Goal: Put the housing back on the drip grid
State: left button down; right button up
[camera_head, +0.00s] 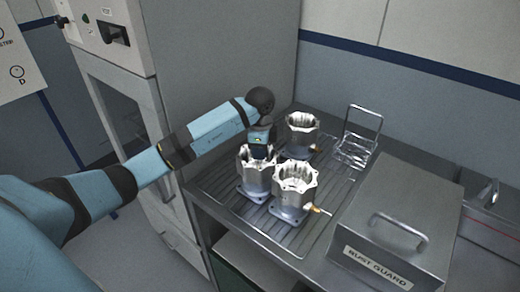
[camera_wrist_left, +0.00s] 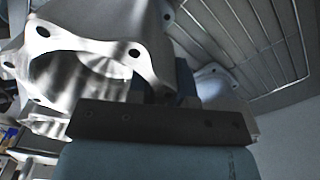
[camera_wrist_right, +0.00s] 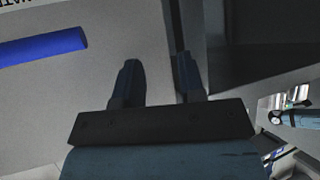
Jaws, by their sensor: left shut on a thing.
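The drip grid (camera_head: 222,180) lies on the steel bench and shows three metallic housings. My left gripper (camera_head: 262,152) is shut on the rim wall of the left housing (camera_head: 255,178), which is upright; I cannot tell whether its flange rests on the grid or hovers just above it. This housing fills the upper left of the left wrist view (camera_wrist_left: 95,55). A second housing (camera_head: 293,190) with a brass fitting stands close to its right, and a third housing (camera_head: 301,134) stands behind. My right gripper (camera_wrist_right: 157,75) is open and empty, seen only in the right wrist view.
A wire rack (camera_head: 358,145) stands at the back right. A tall grey cabinet (camera_head: 215,60) rises at the left. The right wrist view shows a blue bar (camera_wrist_right: 40,46).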

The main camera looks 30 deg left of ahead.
pick_arm(q)
jog(key=shift+r, duration=0.1)
jog(key=c, duration=1.4)
grip_release()
jog(key=o, duration=0.4)
jog(key=shift+c, duration=0.2)
notch_tip(320, 180, up, 11)
jog(key=shift+f, duration=0.15)
jog(key=shift+r, duration=0.7)
